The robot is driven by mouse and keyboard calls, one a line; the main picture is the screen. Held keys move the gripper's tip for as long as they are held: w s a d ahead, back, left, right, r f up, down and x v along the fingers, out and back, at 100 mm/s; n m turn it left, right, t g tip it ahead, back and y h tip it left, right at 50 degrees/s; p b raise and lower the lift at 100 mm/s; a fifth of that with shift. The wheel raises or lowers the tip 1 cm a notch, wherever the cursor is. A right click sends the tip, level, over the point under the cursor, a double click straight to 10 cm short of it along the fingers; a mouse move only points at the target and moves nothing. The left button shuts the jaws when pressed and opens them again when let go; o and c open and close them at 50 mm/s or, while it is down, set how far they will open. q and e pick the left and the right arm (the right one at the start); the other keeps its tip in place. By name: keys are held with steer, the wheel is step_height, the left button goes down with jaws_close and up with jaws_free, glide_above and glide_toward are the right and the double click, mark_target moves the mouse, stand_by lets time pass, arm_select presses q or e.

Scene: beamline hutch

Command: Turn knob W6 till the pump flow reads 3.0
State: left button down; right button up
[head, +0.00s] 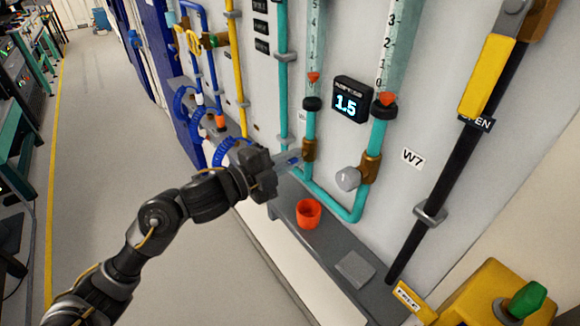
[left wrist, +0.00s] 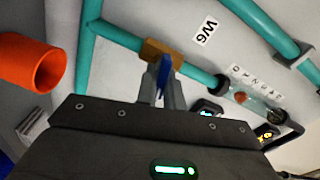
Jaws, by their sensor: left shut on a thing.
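My left gripper (head: 287,161) reaches the pipe panel from the left. It is shut on a blue knob, knob W6 (left wrist: 165,66), which sits at a brass valve body (head: 309,150) on a teal pipe. In the left wrist view, my fingers (left wrist: 162,85) flank the blue knob, with the W6 label (left wrist: 206,29) beside the pipe. In the head view, the fingers largely hide the knob. The black display (head: 347,104) reads 1.5; its small caption is too blurred to read. My right gripper is out of view.
A round grey knob (head: 347,179) near the W7 label (head: 413,158) is close on the right. Open floor lies left.

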arm_select(q)
steer(key=shift+f+m+b, duration=0.3)
steer(key=shift+m+b, duration=0.75)
steer(key=shift+m, duration=0.15)
steer(key=shift+r+m+b, duration=0.1)
steer(key=shift+m+b, duration=0.25)
steer(key=shift+m, duration=0.25)
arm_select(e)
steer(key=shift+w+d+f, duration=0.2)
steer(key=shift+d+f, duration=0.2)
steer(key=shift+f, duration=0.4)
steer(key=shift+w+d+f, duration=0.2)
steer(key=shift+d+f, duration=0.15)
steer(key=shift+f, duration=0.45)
arm_select(q)
steer(key=c, duration=1.6)
jaws_free()
steer(key=shift+o, duration=0.4)
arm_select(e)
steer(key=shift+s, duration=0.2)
